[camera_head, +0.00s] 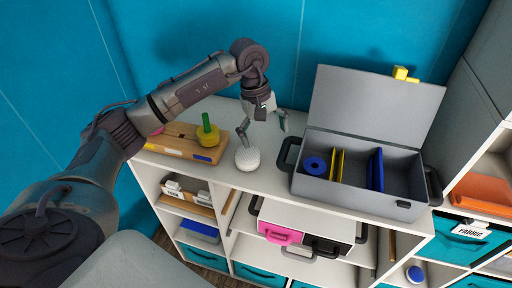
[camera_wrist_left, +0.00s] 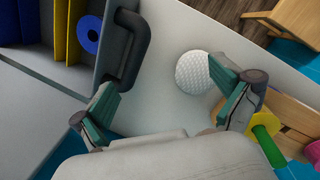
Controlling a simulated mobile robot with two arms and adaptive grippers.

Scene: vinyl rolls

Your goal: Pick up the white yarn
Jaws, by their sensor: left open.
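The white yarn (camera_head: 247,159) is a round, textured white ball on the white shelf top, between the wooden board and the grey box. In the left wrist view the yarn (camera_wrist_left: 194,72) lies beyond the fingertips, closer to the right finger, which overlaps its edge in the picture. My left gripper (camera_head: 262,130) is open and empty, just above and behind the yarn. It also shows in the left wrist view (camera_wrist_left: 165,92) with its fingers spread wide. I cannot tell whether a finger touches the yarn. My right gripper is in neither view.
An open grey box (camera_head: 360,198) with blue and yellow items stands right of the yarn, its handle near my left gripper. A wooden board (camera_head: 176,142) with a green and yellow peg piece lies to the left. The shelf's front edge is close in front of the yarn.

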